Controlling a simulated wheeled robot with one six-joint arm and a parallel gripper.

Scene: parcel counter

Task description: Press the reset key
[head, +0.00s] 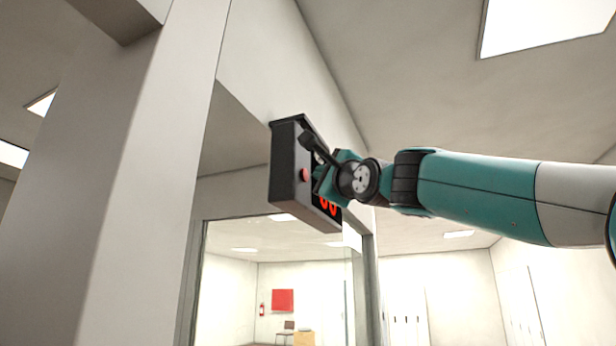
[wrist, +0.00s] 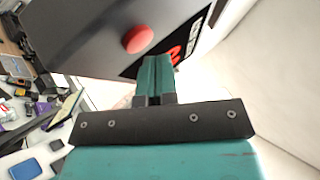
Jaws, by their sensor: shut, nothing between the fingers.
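A dark box with a red-digit display (head: 284,184) is mounted high on the wall. A round red button (head: 305,175), which looks like the reset key, sticks out of its narrow side face. In the wrist view the button (wrist: 138,39) shows whole on the dark face, and part of the red display (wrist: 174,52) shows to its right. My gripper (head: 318,184) is right beside the button, partly covering the box and display. In the wrist view its teal fingers (wrist: 154,66) are shut and empty, with their tips just below and right of the button. I cannot tell whether they touch the box.
A wide pale pillar (head: 120,180) stands to the left. Below the box is a glazed opening onto a room with a red panel (head: 283,300) and a chair (head: 286,326). The wrist view shows a cluttered surface (wrist: 42,143) far below.

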